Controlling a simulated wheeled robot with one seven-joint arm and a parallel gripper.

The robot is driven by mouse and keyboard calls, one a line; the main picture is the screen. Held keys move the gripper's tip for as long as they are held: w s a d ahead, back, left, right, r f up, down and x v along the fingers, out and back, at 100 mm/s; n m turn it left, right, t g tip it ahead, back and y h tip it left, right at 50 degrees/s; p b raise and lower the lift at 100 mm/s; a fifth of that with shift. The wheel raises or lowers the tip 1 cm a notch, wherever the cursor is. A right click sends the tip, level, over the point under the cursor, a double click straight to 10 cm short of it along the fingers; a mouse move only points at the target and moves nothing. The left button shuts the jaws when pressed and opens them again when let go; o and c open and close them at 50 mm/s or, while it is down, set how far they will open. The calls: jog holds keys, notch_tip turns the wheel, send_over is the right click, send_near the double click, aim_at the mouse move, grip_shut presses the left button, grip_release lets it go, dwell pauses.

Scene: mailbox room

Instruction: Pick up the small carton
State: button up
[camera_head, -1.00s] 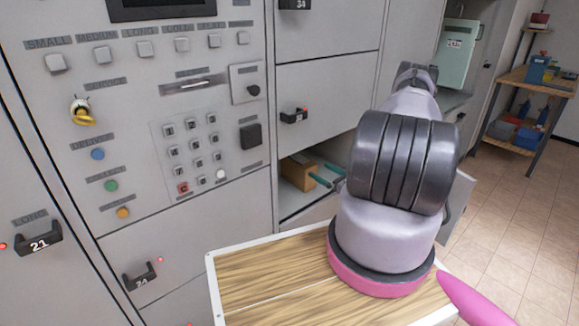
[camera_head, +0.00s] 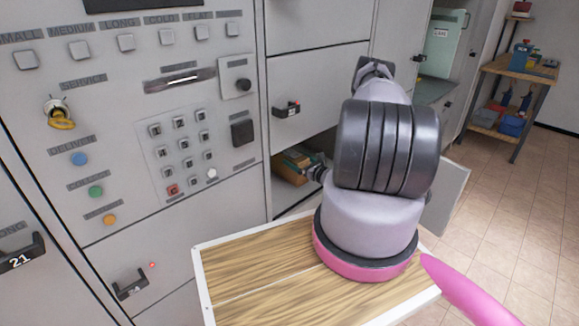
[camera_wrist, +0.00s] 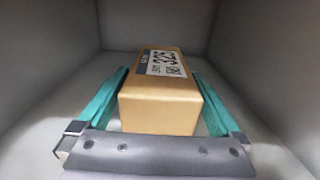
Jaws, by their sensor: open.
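The small carton (camera_wrist: 160,95) is a brown box with a white printed label on top. It lies inside a grey compartment, and its near end faces the wrist camera. My gripper (camera_wrist: 158,73) is open, with one teal finger along each side of the carton. Whether the fingers touch its sides is hard to tell. In the head view the carton (camera_head: 288,173) shows small in the open compartment, partly hidden by my gripper and arm.
Grey compartment walls (camera_wrist: 255,55) stand close on both sides and behind the carton. In the head view an open door (camera_head: 452,190) hangs right of the compartment. A control panel (camera_head: 185,135) with buttons is at left. A workbench (camera_head: 515,70) stands at back right.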

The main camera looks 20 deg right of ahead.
jog(key=shift+x, duration=1.3)
jog(key=c, duration=1.3)
jog(key=shift+c, duration=1.1)
jog(key=shift+r, duration=0.1)
